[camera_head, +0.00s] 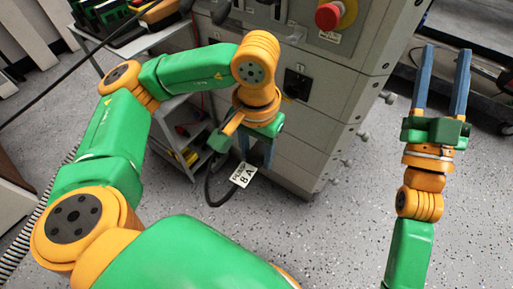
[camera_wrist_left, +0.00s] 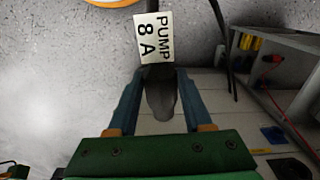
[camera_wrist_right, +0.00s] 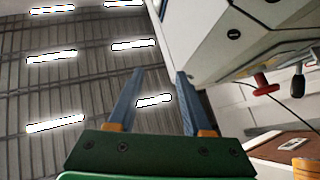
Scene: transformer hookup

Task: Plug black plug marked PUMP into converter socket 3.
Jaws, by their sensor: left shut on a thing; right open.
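The black plug (camera_wrist_left: 161,98) is between the blue fingers of my left gripper (camera_wrist_left: 160,92), which is shut on it. Its white tag (camera_wrist_left: 154,38) reads PUMP 8 A and also hangs below the gripper in the head view (camera_head: 243,174). The grey converter cabinet (camera_head: 335,120) stands behind my left gripper (camera_head: 263,155). A black socket (camera_head: 297,84) is on its front; its number is too small to read. The plug is apart from that socket and mostly hidden in the head view. My right gripper (camera_head: 440,85) is open and empty, right of the cabinet.
A red emergency button (camera_head: 333,14) sticks out from the cabinet's upper panel. A grey shelf cart (camera_head: 172,108) with tools stands to the left. A black cable (camera_head: 210,190) loops beside the left gripper. The speckled floor (camera_head: 310,240) in front is clear.

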